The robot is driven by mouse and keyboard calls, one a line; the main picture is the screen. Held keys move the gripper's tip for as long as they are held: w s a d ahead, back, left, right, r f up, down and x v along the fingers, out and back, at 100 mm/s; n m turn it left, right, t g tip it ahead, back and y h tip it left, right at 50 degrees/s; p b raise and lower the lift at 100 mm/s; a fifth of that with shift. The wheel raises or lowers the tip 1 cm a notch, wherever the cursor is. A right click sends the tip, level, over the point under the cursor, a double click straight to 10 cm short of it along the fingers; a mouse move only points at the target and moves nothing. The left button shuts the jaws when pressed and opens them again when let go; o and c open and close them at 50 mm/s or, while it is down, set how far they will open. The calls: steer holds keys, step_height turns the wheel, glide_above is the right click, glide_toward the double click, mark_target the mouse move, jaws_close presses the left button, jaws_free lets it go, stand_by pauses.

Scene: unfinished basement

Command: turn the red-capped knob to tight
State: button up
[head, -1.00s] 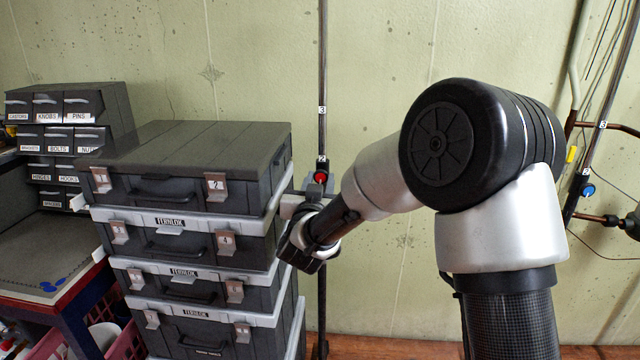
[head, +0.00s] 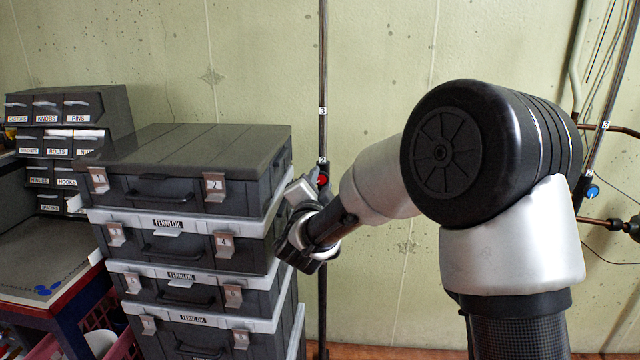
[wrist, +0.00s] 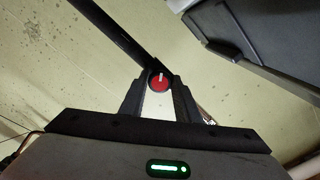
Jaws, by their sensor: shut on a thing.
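The red-capped knob (head: 322,180) sits on a dark upright pole (head: 323,60) against the wall, just right of the stacked cases. In the wrist view the red cap (wrist: 160,84) shows between the two fingertips, with a pale mark on it pointing up the picture. My gripper (wrist: 159,92) is shut on the knob, a dark finger on either side of it. In the head view my gripper (head: 309,190) is tilted and partly hidden by my own wrist. The knob's tight and loose markings cannot be read.
A stack of grey cases (head: 190,150) stands close to the left of my gripper. A blue-capped knob (head: 591,192) is on another pole at the far right. Labelled drawers (head: 65,105) stand at the left.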

steer(key=m, duration=1.2)
steer(key=shift+r+m, duration=0.1)
steer(key=shift+m, duration=0.3)
steer(key=m, duration=1.2)
steer(key=shift+r, duration=0.1)
steer(key=shift+m, duration=0.3)
steer(key=o, duration=1)
steer(key=shift+o, duration=0.2)
